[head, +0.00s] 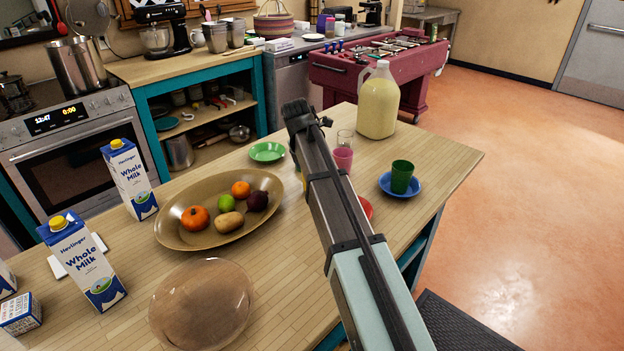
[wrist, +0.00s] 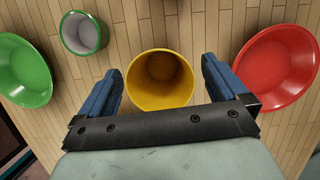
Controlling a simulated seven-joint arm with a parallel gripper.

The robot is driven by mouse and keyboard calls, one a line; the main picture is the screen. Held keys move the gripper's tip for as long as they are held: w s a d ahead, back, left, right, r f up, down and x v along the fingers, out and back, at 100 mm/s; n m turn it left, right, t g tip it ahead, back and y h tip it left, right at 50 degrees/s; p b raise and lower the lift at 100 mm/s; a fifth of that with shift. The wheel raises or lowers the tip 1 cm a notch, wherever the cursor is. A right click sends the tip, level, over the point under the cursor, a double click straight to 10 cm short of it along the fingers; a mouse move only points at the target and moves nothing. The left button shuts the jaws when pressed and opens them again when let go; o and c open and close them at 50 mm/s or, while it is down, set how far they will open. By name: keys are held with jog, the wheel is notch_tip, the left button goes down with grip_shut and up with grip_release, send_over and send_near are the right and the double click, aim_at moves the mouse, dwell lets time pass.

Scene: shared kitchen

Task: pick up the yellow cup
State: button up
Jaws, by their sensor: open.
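The yellow cup (wrist: 160,90) shows in the wrist view, seen from above with its round mouth towards the camera. My gripper (wrist: 162,70) is open, with one blue finger on the left of the cup and one on the right. Gaps show between the fingers and the cup, and nothing is held. How far the fingertips are above or down along the cup is hard to tell. In the head view my arm crosses the wooden counter and hides most or all of the cup.
In the wrist view, a green dish (wrist: 22,72) and a green-rimmed cup (wrist: 84,33) lie left, a red bowl (wrist: 277,65) close right. The head view shows a pink cup (head: 342,159), a green cup (head: 401,176) on a blue saucer, a large jug (head: 378,105) and a fruit platter (head: 176,236).

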jog(key=shift+x, duration=0.85)
jog(key=shift+c, duration=0.4)
jog(key=c, duration=1)
